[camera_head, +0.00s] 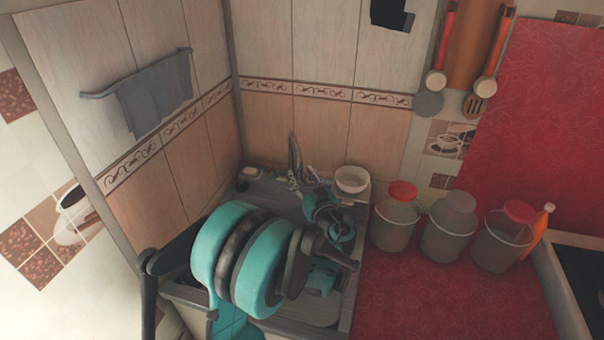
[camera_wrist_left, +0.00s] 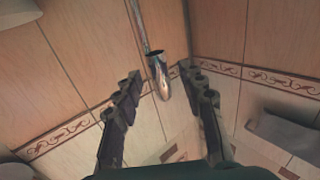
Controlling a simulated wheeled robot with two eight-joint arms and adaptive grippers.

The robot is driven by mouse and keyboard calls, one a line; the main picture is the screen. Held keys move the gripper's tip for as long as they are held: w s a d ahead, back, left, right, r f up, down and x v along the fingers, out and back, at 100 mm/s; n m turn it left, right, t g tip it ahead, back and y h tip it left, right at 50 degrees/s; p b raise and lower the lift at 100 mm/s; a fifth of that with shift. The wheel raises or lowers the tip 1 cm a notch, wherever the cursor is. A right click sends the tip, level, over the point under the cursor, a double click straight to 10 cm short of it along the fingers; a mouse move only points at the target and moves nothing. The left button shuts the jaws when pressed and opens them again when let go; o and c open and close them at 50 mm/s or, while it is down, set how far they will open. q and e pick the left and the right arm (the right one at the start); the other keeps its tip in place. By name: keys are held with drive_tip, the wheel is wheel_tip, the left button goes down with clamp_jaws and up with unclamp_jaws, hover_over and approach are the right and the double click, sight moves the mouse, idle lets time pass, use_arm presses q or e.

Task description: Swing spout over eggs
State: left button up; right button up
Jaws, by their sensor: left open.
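The metal spout (camera_head: 294,152) rises at the back of the grey sink unit (camera_head: 262,195), near the tiled corner. In the left wrist view the shiny spout end (camera_wrist_left: 162,78) hangs between the two fingers, with space on both sides. My left gripper (camera_head: 304,184) is open just in front of the spout in the head view; its fingers (camera_wrist_left: 160,74) stand apart in the wrist view. I cannot see contact with the spout. No eggs can be made out; my left arm covers much of the sink. My right gripper is not in view.
A white bowl (camera_head: 351,180) stands at the sink's back right. Several lidded jars, one red-lidded (camera_head: 397,222), and an orange bottle (camera_head: 539,228) line the red counter (camera_head: 440,300). Its front is clear. A grey towel (camera_head: 155,95) hangs on the left wall.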

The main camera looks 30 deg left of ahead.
use_arm(q)
drive_tip(key=shift+x, duration=1.25)
clamp_jaws()
